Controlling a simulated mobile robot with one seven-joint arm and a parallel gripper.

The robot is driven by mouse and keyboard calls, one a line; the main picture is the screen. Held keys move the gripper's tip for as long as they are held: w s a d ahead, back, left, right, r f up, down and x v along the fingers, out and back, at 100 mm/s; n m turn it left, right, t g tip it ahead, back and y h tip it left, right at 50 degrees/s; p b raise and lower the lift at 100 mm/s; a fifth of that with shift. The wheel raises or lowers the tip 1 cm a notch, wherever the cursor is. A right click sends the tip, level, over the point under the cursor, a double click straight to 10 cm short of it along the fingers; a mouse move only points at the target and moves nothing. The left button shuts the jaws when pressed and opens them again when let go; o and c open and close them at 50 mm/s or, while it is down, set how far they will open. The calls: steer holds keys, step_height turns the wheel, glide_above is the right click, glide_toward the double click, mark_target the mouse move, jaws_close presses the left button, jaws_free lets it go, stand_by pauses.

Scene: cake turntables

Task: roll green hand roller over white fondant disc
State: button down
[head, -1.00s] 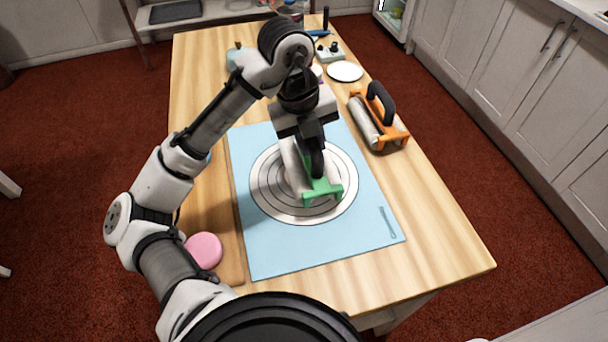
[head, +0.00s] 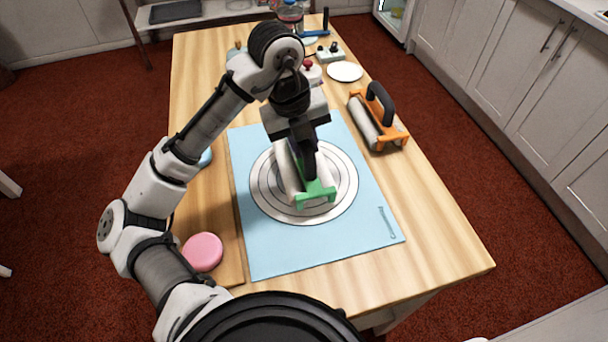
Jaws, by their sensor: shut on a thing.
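The green hand roller (head: 316,196) has a green frame, a dark handle and a pale cylinder. It is over the ringed white circle on the blue mat, and its near green end shows below my gripper. My gripper (head: 307,150) is shut on the roller's handle from above. The ringed white circle (head: 340,178) looks flat. I cannot tell a separate white fondant disc from it; one may be hidden under the roller and arm. Whether the cylinder touches the surface is not clear.
The blue mat (head: 270,255) lies on a wooden table (head: 440,255). An orange roller (head: 390,135) lies to its right, and a white plate (head: 345,71) behind that. A pink disc (head: 203,251) is on a board at the left front. The mat's front is clear.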

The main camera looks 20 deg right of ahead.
steer(key=shift+a+f, duration=0.2)
steer(key=shift+a, duration=0.35)
steer(key=shift+d, duration=0.65)
steer(key=shift+d+f, duration=0.1)
steer(key=shift+d, duration=0.55)
steer(key=shift+a+p, duration=0.15)
steer(key=shift+p, duration=0.15)
